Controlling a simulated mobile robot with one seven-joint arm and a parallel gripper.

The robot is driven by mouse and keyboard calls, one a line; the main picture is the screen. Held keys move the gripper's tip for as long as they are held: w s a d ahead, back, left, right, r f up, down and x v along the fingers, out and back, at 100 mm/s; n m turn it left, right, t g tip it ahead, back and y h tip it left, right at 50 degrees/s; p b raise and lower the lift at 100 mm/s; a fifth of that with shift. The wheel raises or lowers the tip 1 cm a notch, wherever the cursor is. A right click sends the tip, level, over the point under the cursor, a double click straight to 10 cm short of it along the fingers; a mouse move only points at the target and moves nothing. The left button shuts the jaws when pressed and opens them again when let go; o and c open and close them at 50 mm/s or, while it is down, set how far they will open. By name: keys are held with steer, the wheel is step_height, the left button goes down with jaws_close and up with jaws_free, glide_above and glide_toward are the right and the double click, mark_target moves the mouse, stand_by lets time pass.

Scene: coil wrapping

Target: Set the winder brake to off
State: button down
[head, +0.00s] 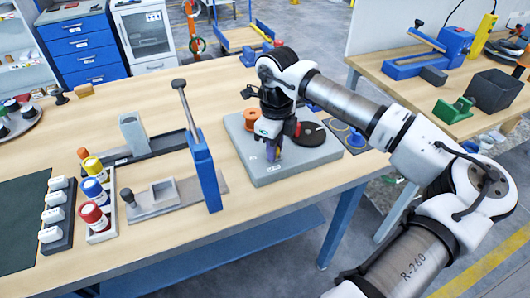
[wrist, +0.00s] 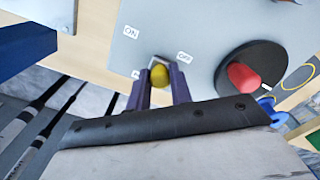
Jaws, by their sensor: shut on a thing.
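The grey winder plate (head: 233,126) lies on the wooden workbench, and it also fills the upper part of the wrist view (wrist: 205,22). A yellow knob (wrist: 160,75) on a short metal lever sits at the plate's near edge, between the purple fingers of my gripper (wrist: 160,86). My gripper (head: 273,153) is shut on this knob. The ON label (wrist: 131,32) is to the upper left of the knob, and the OFF label (wrist: 185,56) is to its upper right, closer. In the head view my gripper hides the knob.
A black disc (wrist: 275,55) with a red knob (wrist: 244,77) stands on the plate right of my gripper. An orange spool (head: 257,118) stands behind my gripper. A blue upright (head: 206,170) with a grey lever stands to the left. The bench's front right edge is close.

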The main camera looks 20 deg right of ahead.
mark_target(278, 147)
steer(key=shift+d, duration=0.3)
steer(key=c, duration=1.3)
jaws_free()
steer(key=shift+d, duration=0.15)
steer(key=shift+o, duration=0.2)
steer(key=shift+r, duration=0.1)
step_height(278, 147, up, 14)
steer(key=b, duration=0.2)
